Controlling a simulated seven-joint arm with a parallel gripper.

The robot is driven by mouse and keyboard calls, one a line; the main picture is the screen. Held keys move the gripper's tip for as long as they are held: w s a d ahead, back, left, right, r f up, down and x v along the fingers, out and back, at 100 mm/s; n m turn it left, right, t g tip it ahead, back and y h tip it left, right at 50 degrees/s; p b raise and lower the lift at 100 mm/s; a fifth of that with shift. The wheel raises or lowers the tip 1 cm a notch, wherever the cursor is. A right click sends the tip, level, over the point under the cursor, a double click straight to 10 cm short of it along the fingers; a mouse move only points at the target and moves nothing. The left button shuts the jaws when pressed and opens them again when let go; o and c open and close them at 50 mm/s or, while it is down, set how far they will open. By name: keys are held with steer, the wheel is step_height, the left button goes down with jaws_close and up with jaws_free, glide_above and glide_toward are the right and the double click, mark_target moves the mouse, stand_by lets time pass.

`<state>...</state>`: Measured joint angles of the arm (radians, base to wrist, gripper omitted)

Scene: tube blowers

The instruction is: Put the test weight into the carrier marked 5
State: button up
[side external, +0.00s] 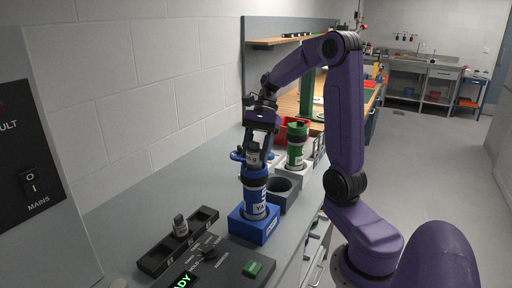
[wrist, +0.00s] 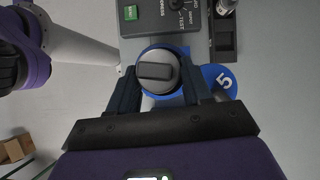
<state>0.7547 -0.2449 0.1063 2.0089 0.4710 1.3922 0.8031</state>
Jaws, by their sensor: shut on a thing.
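The carrier marked 5 is a blue tube (side external: 255,198) with dark bands, standing upright in a blue block (side external: 254,229). Its blue lid disc, bearing a white 5 (wrist: 222,79), is swung out to one side of the mouth and also shows in the side view (side external: 236,155). My gripper (side external: 255,150) points down over the carrier, shut on the grey test weight (side external: 253,159). In the wrist view the weight's round top with a dark grip bar (wrist: 157,74) sits between my fingers. The weight is upright at the carrier's mouth; how far its lower end is inside is hidden.
A green carrier (side external: 296,145) stands behind in a pale block. An empty grey socket block (side external: 283,190) is beside the blue one. A black slotted rack (side external: 155,260) holds another small weight (side external: 180,227). A control box with a green button (side external: 252,268) lies in front.

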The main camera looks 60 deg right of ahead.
steer(key=shift+f, duration=0.35)
steer(key=o, duration=1.4)
steer(key=shift+c, duration=0.2)
steer(key=s+v, duration=0.1)
steer(key=v, duration=1.6)
steer(key=shift+w+r, duration=0.25)
steer(key=shift+w, duration=0.25)
